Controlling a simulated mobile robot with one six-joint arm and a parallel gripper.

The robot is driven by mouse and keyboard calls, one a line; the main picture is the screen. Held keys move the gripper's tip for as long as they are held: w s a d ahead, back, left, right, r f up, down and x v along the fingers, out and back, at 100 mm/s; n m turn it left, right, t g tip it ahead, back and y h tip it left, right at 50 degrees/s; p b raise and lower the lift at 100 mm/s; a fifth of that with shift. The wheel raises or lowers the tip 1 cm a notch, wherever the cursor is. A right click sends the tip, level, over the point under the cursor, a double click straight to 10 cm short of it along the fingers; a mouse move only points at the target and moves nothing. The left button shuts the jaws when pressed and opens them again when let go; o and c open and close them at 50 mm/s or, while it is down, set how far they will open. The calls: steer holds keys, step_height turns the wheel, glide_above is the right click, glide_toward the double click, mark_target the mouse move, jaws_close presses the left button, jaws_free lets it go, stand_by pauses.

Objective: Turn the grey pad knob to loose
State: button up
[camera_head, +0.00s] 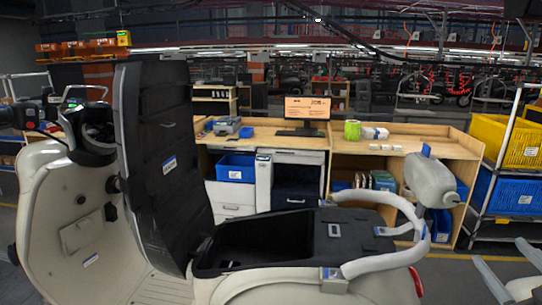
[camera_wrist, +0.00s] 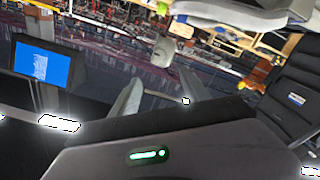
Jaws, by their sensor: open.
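A rounded grey pad (camera_head: 430,182) stands at the rear of the cream scooter (camera_head: 60,200), by the pale tubular rail (camera_head: 385,200). In the wrist view my gripper (camera_wrist: 160,75) is open, with a small rounded grey shape (camera_wrist: 163,53) beyond the fingertips; I cannot tell if this is the pad.
The scooter's black seat (camera_head: 165,150) is raised, over an open dark storage well (camera_head: 265,245). Grey clamps (camera_head: 334,275) sit by the rail. A wooden workbench (camera_head: 350,150) with a monitor (camera_head: 307,108) stands behind. A rack with yellow crates (camera_head: 505,140) and blue crates (camera_head: 510,195) stands at right.

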steer(key=p, duration=0.4)
glide_toward(453, 202)
steer(key=shift+m, duration=0.3)
steer(key=x, duration=0.7)
steer(key=shift+w, duration=0.4)
jaws_close()
steer(key=shift+f+n+b, duration=0.15)
steer(key=shift+n+b, duration=0.25)
steer(key=shift+b, duration=0.8)
steer(key=shift+r, duration=0.2)
